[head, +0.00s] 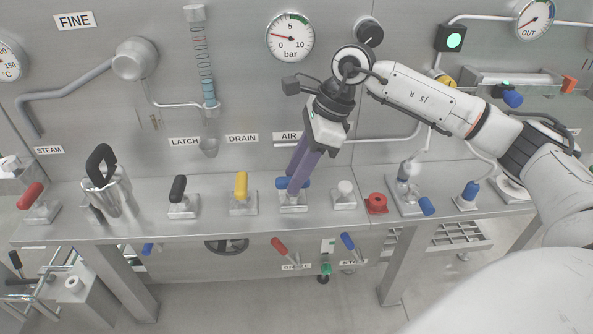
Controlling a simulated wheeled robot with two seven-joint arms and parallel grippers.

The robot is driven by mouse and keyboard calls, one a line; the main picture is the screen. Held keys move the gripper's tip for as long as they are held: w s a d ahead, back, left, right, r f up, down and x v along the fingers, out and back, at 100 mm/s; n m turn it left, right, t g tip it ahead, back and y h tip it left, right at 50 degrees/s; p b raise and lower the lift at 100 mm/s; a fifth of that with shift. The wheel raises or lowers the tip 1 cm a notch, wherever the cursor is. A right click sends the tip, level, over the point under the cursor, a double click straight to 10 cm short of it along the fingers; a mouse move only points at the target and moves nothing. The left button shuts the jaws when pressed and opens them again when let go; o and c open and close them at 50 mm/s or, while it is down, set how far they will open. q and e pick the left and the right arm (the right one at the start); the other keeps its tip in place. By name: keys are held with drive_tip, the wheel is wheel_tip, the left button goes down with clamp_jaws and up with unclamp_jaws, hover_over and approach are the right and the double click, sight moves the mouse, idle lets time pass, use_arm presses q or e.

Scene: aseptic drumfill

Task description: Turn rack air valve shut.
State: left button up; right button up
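The air valve is a small metal block (293,204) with a blue handle (281,183). It stands on the steel shelf below the AIR label (289,136). The blue handle lies roughly left to right, and its ends show on both sides of my fingers. My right gripper (294,180) reaches down from above with long purple fingers close together, their tips at the handle. The fingers hide the handle's middle, so I cannot tell whether they are shut on it. My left gripper is out of view.
On the shelf (265,226), a yellow-handled valve (241,187) and a black-handled valve (178,190) stand to the left. A white-knobbed block (345,190) and a red fitting (376,203) stand close to the right. A pressure gauge (290,37) hangs above.

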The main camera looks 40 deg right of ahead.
clamp_jaws()
